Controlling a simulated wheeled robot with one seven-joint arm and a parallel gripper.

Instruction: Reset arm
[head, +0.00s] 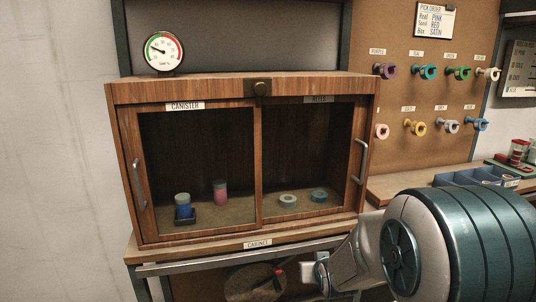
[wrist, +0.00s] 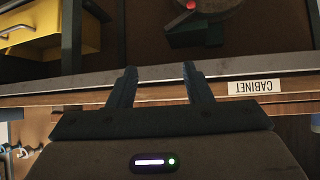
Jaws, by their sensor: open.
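My gripper (wrist: 158,85) shows in the wrist view with its two dark fingers apart and nothing between them. It is over the front edge of the bench, beside the white CABINET label (wrist: 255,87), which appears upside down there. In the head view my arm fills the lower right, and its end is low in front of the bench. The wooden cabinet (head: 248,88) stands on the bench with both glass doors closed. Behind the left door are a blue canister (head: 183,203) and a pink canister (head: 220,190). Behind the right door lie a pale reel (head: 288,201) and a teal reel (head: 319,195).
A round gauge (head: 162,51) stands on the cabinet. A pegboard (head: 410,150) with several coloured reels and a pick order card (head: 435,21) is at right. Blue bins (head: 470,178) sit on the right bench. A yellow drawer (wrist: 55,35) shows in the wrist view.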

